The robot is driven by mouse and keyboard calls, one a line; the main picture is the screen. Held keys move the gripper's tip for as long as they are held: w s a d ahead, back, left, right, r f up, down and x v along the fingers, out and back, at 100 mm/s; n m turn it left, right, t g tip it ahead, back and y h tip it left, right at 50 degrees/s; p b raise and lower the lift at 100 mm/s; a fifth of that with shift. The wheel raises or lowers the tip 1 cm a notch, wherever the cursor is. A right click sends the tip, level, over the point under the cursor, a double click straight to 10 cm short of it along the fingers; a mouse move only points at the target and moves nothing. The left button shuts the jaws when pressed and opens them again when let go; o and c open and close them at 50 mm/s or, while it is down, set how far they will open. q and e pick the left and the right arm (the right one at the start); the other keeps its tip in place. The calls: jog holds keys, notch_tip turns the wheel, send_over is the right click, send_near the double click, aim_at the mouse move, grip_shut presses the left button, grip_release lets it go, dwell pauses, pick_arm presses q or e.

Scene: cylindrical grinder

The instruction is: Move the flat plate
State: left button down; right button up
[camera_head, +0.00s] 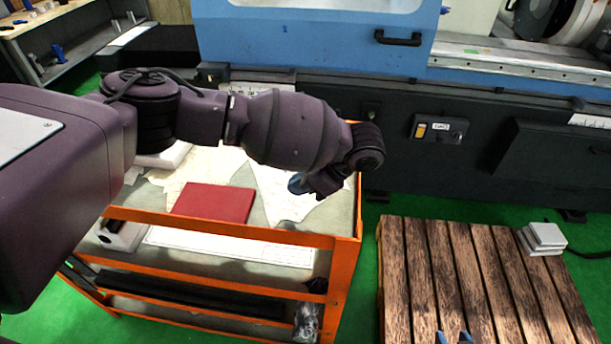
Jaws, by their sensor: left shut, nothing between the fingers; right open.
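A flat red plate-like piece (214,203) lies on the top of the orange-framed cart (343,250). Small light grey flat plates (545,236) are stacked at the far right of the wooden slatted platform (468,270). I cannot tell which of these is the flat plate of the task. My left arm reaches over the cart from the left. My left gripper (299,185) is shut and empty, low over the cart top, right of the red piece and apart from it. My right gripper (454,338) shows only its blue fingertips at the bottom edge, apart and empty, over the platform.
Papers (285,195) and a white object (122,235) lie on the cart. The blue and black grinder (310,45) stands behind. Green floor (440,209) separates cart and platform. Most of the platform is clear. A workbench (50,40) is at the upper left.

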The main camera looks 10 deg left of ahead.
aim_at(254, 198)
pick_arm(q)
jog(key=x, duration=0.4)
jog(key=shift+a+f, duration=0.2)
jog(key=shift+a, duration=0.15)
jog(key=a, duration=0.1)
jog(key=a+p, duration=0.1)
jog(key=a, duration=0.1)
jog(key=shift+w+a+f, duration=0.1)
jog(key=shift+f, duration=0.15)
jog(key=shift+a, duration=0.55)
